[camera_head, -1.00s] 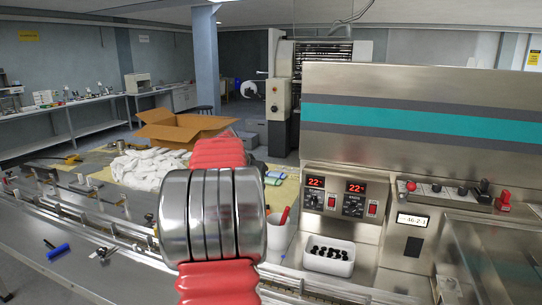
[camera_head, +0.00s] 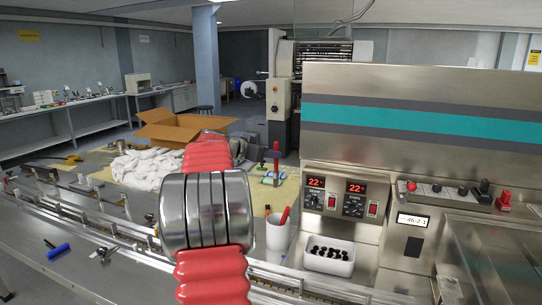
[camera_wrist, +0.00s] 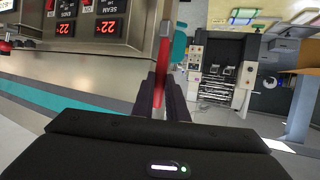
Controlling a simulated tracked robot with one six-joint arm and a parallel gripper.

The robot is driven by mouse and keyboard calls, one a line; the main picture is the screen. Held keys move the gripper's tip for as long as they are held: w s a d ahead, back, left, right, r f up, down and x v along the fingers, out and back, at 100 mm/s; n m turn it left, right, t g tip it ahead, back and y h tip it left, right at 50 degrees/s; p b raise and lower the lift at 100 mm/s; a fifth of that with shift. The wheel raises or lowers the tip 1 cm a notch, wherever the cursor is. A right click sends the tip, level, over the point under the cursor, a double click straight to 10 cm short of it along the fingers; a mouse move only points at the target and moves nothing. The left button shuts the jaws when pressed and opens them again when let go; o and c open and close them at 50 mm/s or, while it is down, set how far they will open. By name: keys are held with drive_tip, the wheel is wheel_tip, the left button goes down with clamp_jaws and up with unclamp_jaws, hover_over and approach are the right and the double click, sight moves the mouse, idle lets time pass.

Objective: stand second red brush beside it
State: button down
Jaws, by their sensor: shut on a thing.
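A white cup (camera_head: 278,234) stands on the machine's front ledge, left of the control panel, with one red brush (camera_head: 285,216) leaning in it. A second red brush (camera_head: 276,163) is upright in the air above and behind the cup in the head view. My gripper is shut on this second brush in the wrist view (camera_wrist: 164,80). The held brush (camera_wrist: 164,48) shows between the two dark fingers, its far end running to the picture's top. My own red and silver arm hides part of the gripper in the head view.
A white tray of black parts (camera_head: 330,256) sits right of the cup. The control panel (camera_head: 345,203) rises behind the tray. White cloths (camera_head: 148,168) and an open cardboard box (camera_head: 182,127) lie behind my arm. A blue-handled tool (camera_head: 58,251) lies at left.

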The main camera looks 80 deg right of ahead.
drive_tip(key=shift+f, duration=0.15)
wheel_tip(320, 180, down, 19)
idle(2.9)
drive_tip(key=c, duration=1.7)
unclamp_jaws()
drive_tip(key=shift+o, duration=0.2)
drive_tip(key=v, duration=1.4)
